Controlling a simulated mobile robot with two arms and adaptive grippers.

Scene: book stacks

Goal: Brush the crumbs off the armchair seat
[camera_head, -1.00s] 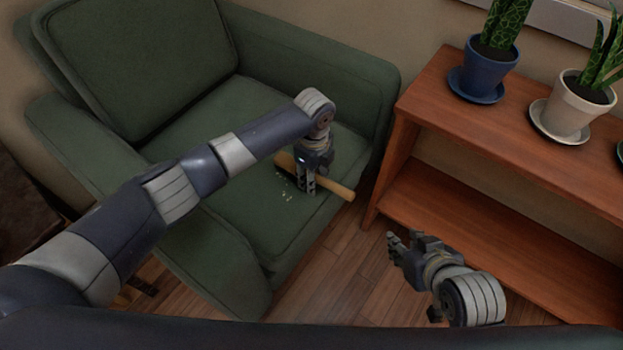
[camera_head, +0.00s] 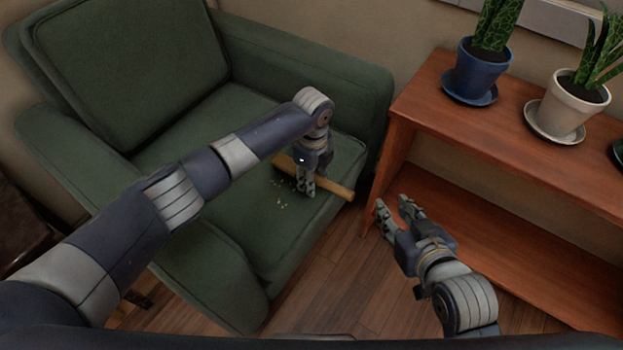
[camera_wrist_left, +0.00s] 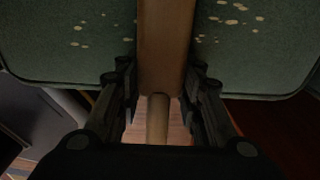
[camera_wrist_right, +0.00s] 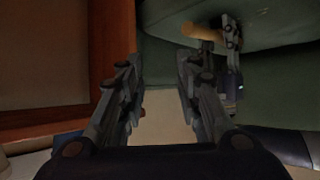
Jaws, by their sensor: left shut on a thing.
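The green armchair seat (camera_head: 235,220) has pale crumbs (camera_head: 282,207) scattered near its front right part. My left gripper (camera_head: 305,190) is shut on a wooden brush (camera_head: 341,191) low over the seat, beside the crumbs. In the left wrist view the brush (camera_wrist_left: 165,45) lies between the fingers, with crumbs (camera_wrist_left: 228,20) on both sides of it. The bristles are hidden, so I cannot tell whether they touch the seat. My right gripper (camera_head: 393,208) is open and empty, in front of the chair's right side.
A reddish wooden shelf (camera_head: 480,135) stands right of the armchair. A blue pot (camera_head: 480,72) and a cream pot (camera_head: 575,105) with plants stand on its top; its lower shelf looks empty. Bare wood floor (camera_head: 330,285) lies in front of the chair.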

